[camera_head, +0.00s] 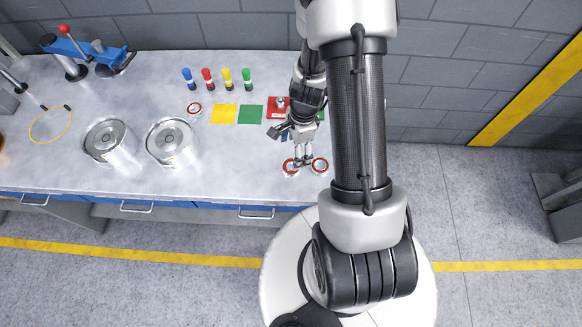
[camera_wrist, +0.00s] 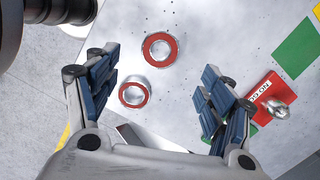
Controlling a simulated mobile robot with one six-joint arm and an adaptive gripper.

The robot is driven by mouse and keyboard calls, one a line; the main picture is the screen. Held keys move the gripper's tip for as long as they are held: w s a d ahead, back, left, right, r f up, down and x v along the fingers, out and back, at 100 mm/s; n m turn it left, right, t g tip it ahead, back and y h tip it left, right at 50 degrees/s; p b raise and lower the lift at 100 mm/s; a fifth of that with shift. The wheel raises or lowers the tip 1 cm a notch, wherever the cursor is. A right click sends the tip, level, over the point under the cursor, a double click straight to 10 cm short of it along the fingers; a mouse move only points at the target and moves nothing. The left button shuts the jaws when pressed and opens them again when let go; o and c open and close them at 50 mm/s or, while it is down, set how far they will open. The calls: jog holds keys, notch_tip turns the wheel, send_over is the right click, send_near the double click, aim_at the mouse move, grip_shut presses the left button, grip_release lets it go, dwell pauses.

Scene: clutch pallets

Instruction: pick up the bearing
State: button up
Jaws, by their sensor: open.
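Two bearings, metal rings with red faces, lie side by side on the grey workbench near its front edge. In the head view they are the left bearing (camera_head: 291,166) and the right bearing (camera_head: 320,166). In the wrist view one bearing (camera_wrist: 147,49) is higher up and the other bearing (camera_wrist: 122,94) is lower left. My gripper (camera_head: 303,160) is above and between them; in the wrist view (camera_wrist: 157,72) its blue-padded fingers are spread, with nothing held. A third bearing (camera_head: 194,109) lies further left, beside the yellow square.
The workbench (camera_head: 225,165) has clear room left of my gripper. Two metal canisters (camera_head: 110,143) (camera_head: 172,142) stand further left. A red card (camera_wrist: 266,91) bears a metal part (camera_wrist: 278,109). Yellow (camera_head: 224,114) and green (camera_head: 250,114) squares lie behind, with several coloured markers.

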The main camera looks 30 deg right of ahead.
aim_at(291, 169)
jog(key=f, duration=0.2)
jog(key=f+b, duration=0.1)
jog(key=shift+w+a+f, duration=0.1)
jog(key=shift+a+f, duration=0.15)
jog(key=shift+f, duration=0.1)
notch_tip(291, 169, down, 5)
jog(key=b, duration=0.3)
jog(key=shift+a+f, duration=0.1)
jog(key=shift+f, duration=0.05)
jog(key=c, duration=1.3)
